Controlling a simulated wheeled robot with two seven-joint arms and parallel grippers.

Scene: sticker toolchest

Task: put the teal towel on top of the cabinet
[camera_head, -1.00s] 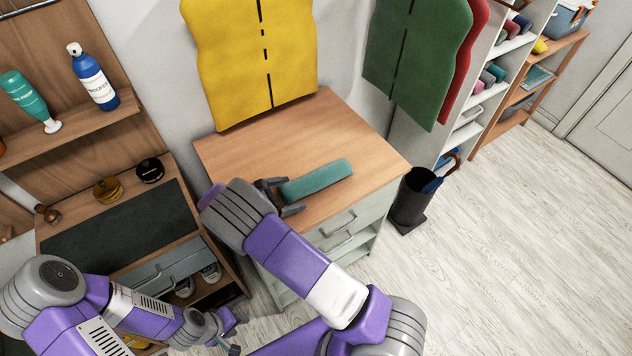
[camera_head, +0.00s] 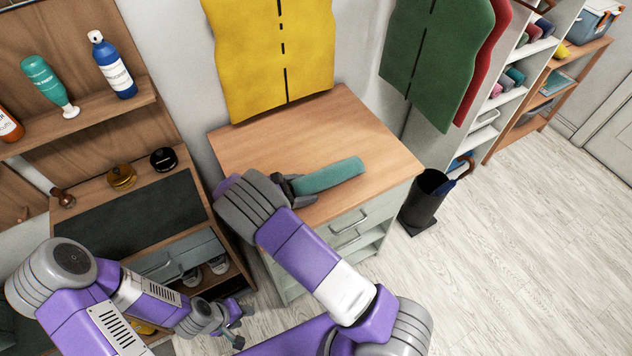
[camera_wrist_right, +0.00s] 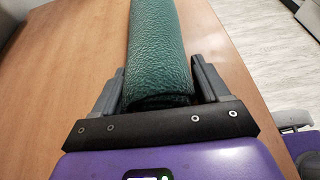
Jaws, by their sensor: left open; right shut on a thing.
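The teal towel (camera_head: 332,175) is a rolled cylinder over the wooden top of the cabinet (camera_head: 300,140). In the right wrist view the towel (camera_wrist_right: 158,50) runs away from me between the two fingers. My right gripper (camera_head: 296,188) is shut on the near end of the towel, with a finger on each side of it (camera_wrist_right: 160,85). I cannot tell whether the towel's underside touches the cabinet top. My left gripper (camera_head: 235,325) is open and empty, low at the bottom of the head view, left of the cabinet and away from the towel.
A workbench with a dark mat (camera_head: 130,215) stands left of the cabinet, with bottles on a shelf above. Yellow (camera_head: 270,55) and green (camera_head: 435,55) hanging pieces are behind. A black bin (camera_head: 428,200) stands right. The back of the cabinet top is clear.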

